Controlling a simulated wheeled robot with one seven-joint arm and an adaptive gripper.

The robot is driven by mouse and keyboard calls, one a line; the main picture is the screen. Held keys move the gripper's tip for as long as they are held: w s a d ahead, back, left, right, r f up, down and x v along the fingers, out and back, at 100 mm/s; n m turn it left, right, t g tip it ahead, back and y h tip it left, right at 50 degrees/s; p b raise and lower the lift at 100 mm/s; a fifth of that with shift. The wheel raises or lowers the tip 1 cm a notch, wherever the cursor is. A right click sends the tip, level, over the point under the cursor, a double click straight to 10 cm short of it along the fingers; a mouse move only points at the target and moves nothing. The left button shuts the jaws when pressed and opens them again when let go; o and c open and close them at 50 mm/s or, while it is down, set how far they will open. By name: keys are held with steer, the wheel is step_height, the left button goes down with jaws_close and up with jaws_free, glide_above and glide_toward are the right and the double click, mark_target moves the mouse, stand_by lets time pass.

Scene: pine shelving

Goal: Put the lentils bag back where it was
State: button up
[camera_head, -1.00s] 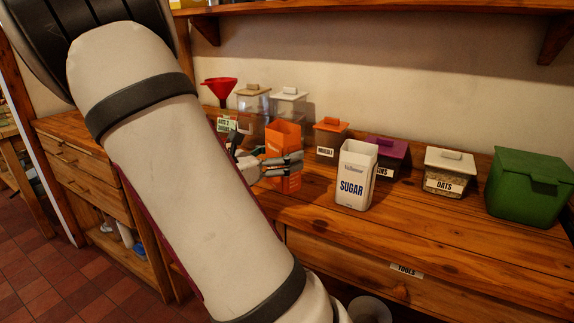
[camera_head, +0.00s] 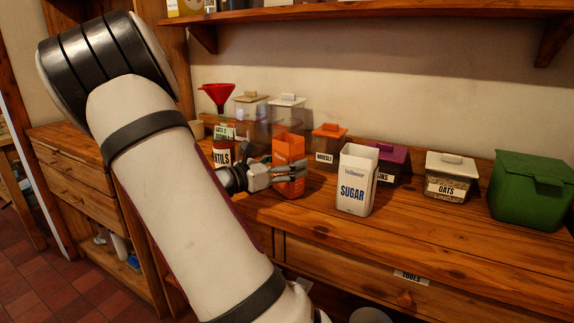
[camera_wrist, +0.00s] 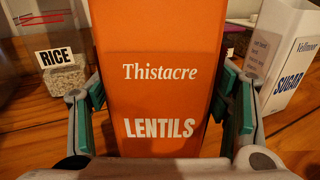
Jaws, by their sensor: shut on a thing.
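The lentils bag (camera_head: 289,150) is an orange open-topped packet, near the middle of the worktop in the head view. In the wrist view its front (camera_wrist: 160,100) reads "Thistacre LENTILS" and fills the middle. My gripper (camera_head: 290,177) is shut on it, with a finger at each side. The bag is upright.
A white sugar packet (camera_head: 354,180) stands close on the right. An oats box (camera_head: 450,178) and green bin (camera_head: 530,190) are further right. Front worktop is clear.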

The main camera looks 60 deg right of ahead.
steer(key=shift+f, duration=0.15)
steer(key=o, duration=1.4)
steer(key=shift+w+a+r, duration=0.1)
steer(key=shift+a+r, duration=0.1)
steer(key=shift+a, duration=0.1)
steer(key=p+v, duration=0.2)
steer(key=v, duration=0.9)
steer(key=shift+a, duration=0.2)
steer(key=s+a+m+t+y, duration=0.2)
steer(key=s+a+m+y, duration=0.3)
steer(key=s+a, duration=0.3)
steer(key=s+a+m+t+y, duration=0.2)
steer(key=s+a+m+y, duration=0.2)
steer(key=a, duration=0.7)
steer(key=s+a+r+m+t+y, duration=0.1)
steer(key=s+a+m+t+y, duration=0.1)
steer(key=s+a+m+y, duration=0.3)
steer(key=shift+s+a+r+m+t+y, duration=0.15)
steer(key=shift+s+a+y, duration=0.4)
steer(key=shift+s+a, duration=0.55)
steer(key=shift+s+a+f+m+t+y, duration=0.1)
steer(key=shift+s+a+y, duration=0.4)
steer(key=shift+s+a, duration=0.55)
steer(key=shift+s+a+r+m+t+y, duration=0.15)
steer(key=shift+s+a+y, duration=0.45)
steer(key=shift+s, duration=0.8)
